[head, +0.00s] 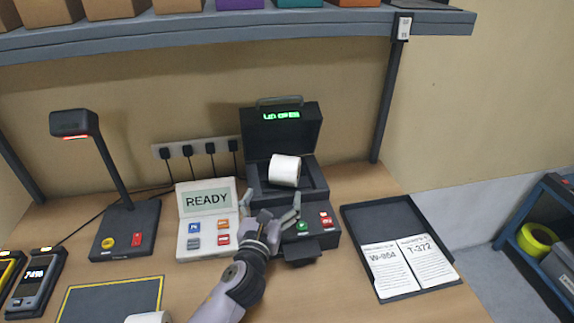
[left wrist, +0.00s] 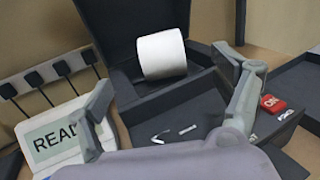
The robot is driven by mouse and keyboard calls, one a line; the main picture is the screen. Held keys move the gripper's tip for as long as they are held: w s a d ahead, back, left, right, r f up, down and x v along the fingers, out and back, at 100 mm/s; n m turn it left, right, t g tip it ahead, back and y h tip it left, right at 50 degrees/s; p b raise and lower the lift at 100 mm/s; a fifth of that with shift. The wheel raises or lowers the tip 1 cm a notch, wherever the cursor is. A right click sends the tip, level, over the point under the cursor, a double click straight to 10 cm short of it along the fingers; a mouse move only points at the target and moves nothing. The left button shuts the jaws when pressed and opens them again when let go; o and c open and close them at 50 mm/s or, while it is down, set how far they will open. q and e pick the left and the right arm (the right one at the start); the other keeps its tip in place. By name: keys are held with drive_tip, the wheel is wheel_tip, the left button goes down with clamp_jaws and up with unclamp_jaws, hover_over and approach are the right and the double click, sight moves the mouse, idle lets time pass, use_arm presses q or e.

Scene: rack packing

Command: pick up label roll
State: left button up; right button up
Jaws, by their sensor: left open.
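A white label roll (head: 285,170) sits in the open bay of the black label printer (head: 322,190), whose lid stands up behind it. The roll also shows in the left wrist view (left wrist: 161,54), beyond and between my fingers. My left gripper (head: 271,203) is open and empty, in front of the roll and over the front part of the printer. The fingers look apart from the roll. A second white roll (head: 148,318) shows partly at the bottom edge of the head view. My right gripper is not in view.
A white READY panel (head: 207,203) stands left of the printer. A lamp-like scanner stand (head: 128,228) is farther left. A black tray (head: 378,222) with two printed sheets lies at right. A shelf (head: 230,33) with boxes runs above. Some bare table lies in front.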

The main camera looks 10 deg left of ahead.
sight(283, 167)
use_arm(q)
drive_tip(key=w, duration=0.6)
drive_tip(key=shift+r+p, duration=0.1)
drive_tip(key=shift+p, duration=0.2)
drive_tip(key=w, duration=0.8)
drive_tip(key=shift+w+f, duration=0.2)
drive_tip(key=shift+f, duration=0.05)
drive_tip(key=shift+w, duration=0.35)
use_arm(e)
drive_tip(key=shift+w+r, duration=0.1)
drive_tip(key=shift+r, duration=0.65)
use_arm(q)
drive_tip(key=shift+c, duration=0.4)
drive_tip(key=c, duration=0.5)
drive_tip(key=shift+r, duration=0.1)
drive_tip(key=c, duration=1)
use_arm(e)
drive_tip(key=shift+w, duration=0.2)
